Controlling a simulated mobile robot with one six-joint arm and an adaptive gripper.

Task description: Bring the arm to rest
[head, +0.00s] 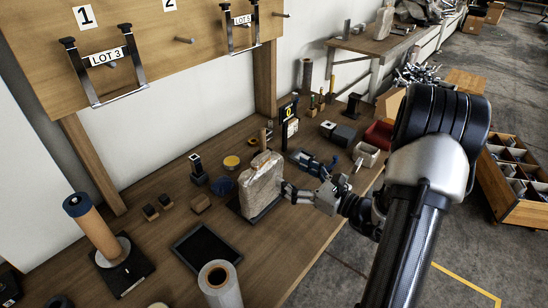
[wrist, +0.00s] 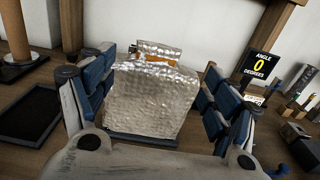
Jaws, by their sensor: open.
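My gripper (head: 290,176) is over the workbench, at the right side of a bubble-wrapped block (head: 262,184). In the wrist view, my gripper (wrist: 160,78) is open, with one blue-padded finger on each side of the picture. The wrapped block (wrist: 150,100) stands upright between or just beyond the fingers, and an orange strip shows near its top. Gaps show beside it, so the jaws do not look closed on it. The block stands on a dark flat plate (wrist: 140,140). My arm reaches in from the lower right of the head view.
The workbench (head: 165,235) holds a black tray (head: 203,248), a brown roll on a stand (head: 92,225), a clear film roll (head: 220,285) and an angle sign (wrist: 260,63). A pegboard with lot frames (head: 105,70) stands behind. Open floor (head: 350,260) lies right of the bench.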

